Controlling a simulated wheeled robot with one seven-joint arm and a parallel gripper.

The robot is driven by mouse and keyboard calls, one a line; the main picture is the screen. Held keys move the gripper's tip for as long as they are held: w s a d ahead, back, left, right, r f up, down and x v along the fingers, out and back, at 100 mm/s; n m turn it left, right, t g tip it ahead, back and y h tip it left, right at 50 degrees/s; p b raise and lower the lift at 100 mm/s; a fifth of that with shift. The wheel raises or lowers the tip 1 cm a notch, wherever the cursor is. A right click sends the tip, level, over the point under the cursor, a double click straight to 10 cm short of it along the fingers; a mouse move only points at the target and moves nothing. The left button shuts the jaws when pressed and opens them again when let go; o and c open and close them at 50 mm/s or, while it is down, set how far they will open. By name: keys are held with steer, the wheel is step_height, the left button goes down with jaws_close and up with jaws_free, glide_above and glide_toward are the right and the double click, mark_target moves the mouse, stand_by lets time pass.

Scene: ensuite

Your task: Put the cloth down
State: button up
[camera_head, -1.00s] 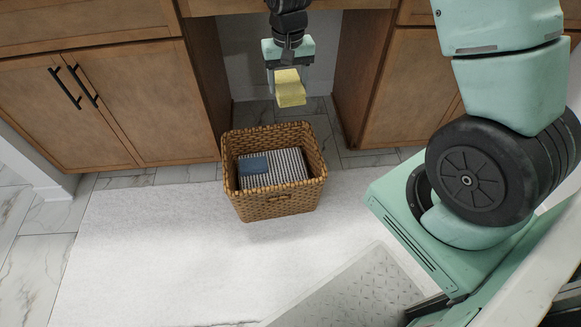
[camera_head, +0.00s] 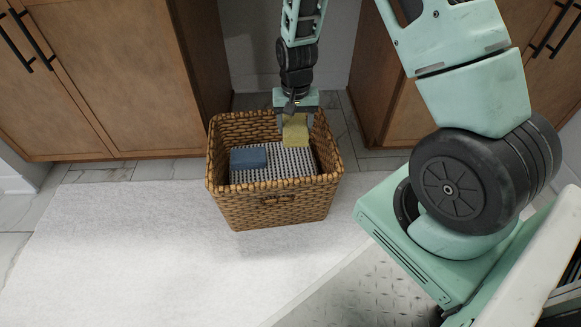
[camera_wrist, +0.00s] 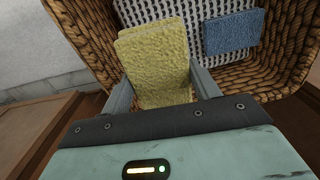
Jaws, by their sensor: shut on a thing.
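A folded yellow cloth (camera_head: 295,131) is held in my gripper (camera_head: 294,112), inside the mouth of a wicker basket (camera_head: 275,209) near its back right. The yellow cloth also fills the middle of the wrist view (camera_wrist: 158,62), between the two grey fingers of my gripper (camera_wrist: 163,90). A folded blue cloth (camera_head: 248,158) lies in the basket on the left, on a striped black-and-white layer (camera_head: 288,165). In the wrist view the blue cloth (camera_wrist: 234,32) is to the right of the yellow one. I cannot tell whether the yellow cloth touches the striped layer.
The basket stands on a white rug (camera_head: 140,240) over a marble-look tile floor. Wooden cabinets (camera_head: 110,75) stand behind it on the left and right (camera_head: 380,80), with a recess between them. The rug left of the basket is clear.

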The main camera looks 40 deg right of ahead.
mark_target(295, 161)
step_height(295, 161, down, 2)
steer(key=shift+w+d+f+b, duration=0.15)
steer(key=shift+b, duration=0.25)
step_height(295, 161, down, 10)
steer(key=b, duration=0.6)
steer(key=shift+b, duration=0.3)
steer(key=shift+f, duration=0.1)
steer(key=o, duration=1)
